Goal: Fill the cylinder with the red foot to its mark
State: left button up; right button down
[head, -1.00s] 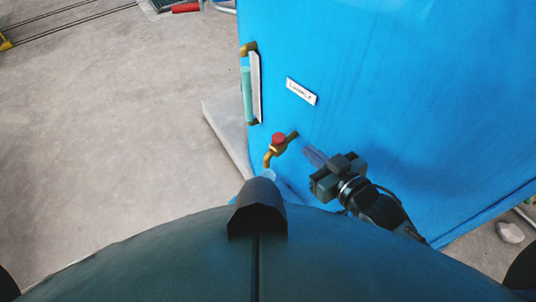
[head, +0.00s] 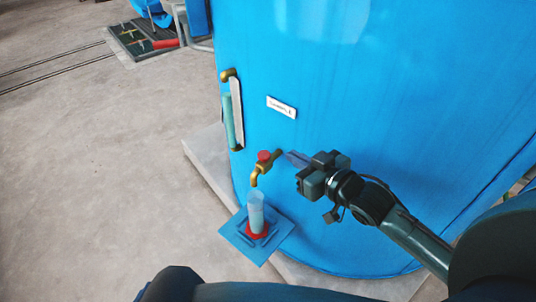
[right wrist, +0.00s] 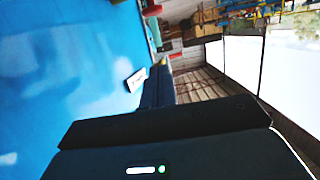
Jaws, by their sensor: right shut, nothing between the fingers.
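The clear cylinder (head: 256,210) stands upright on its red foot (head: 265,234), under the spout of a brass tap (head: 255,176). Its lower part looks pale blue; I cannot make out the mark or the exact level. The tap has a red knob (head: 264,156) and comes out of the blue tank (head: 340,120). My right gripper (head: 289,156) is shut and empty, just right of the tap, with its fingertips close to the tap's stem. I cannot tell whether they touch it, or whether liquid is running. My left gripper is not in view.
The cylinder's foot rests on a blue plate (head: 239,241) by the tank's pale plinth (head: 204,150). A sight tube (head: 229,120) and a white label (head: 281,106) are on the tank. The label also shows in the right wrist view (right wrist: 135,80).

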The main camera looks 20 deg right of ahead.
send_over(264, 155)
jog(key=s+d, duration=0.1)
jog(key=s, duration=0.1)
notch_tip(264, 155, down, 2)
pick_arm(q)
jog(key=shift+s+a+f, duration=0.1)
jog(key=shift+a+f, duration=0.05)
pick_arm(e)
jog(key=shift+a+f, duration=0.1)
jog(key=shift+f, duration=2.1)
